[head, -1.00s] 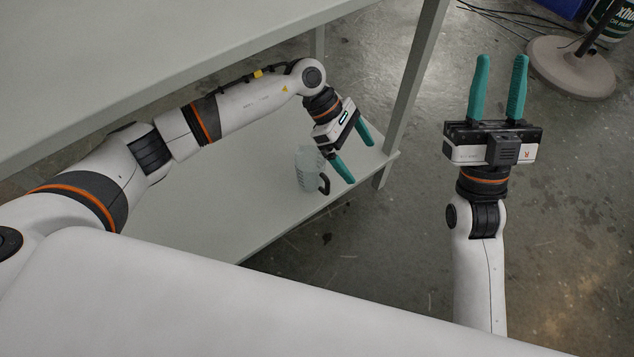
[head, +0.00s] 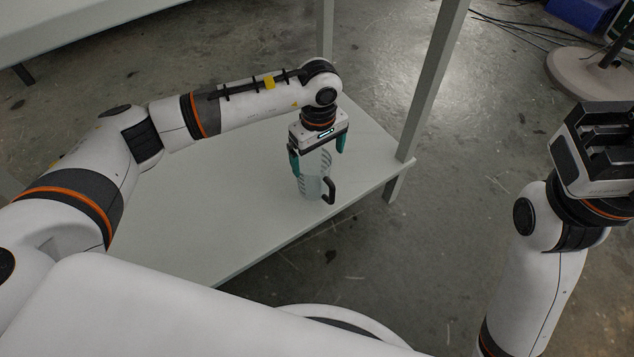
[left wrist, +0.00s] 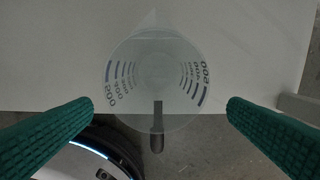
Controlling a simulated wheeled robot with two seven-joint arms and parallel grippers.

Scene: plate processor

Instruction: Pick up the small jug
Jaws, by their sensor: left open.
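The small jug (head: 312,184) is clear with a dark handle and stands upright on the lower shelf (head: 240,190), near its right end. My left gripper (head: 318,158) points down over the jug, open, with its green fingers on either side of the jug's upper part. In the left wrist view the jug (left wrist: 155,75) is seen from above, with dark measuring marks and its handle toward the bottom. The green fingertips (left wrist: 160,108) stand apart from it on both sides.
A shelf post (head: 430,85) rises just right of the jug, and a thinner post (head: 325,35) stands behind my left wrist. A round stand base (head: 580,72) and cables lie on the floor.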

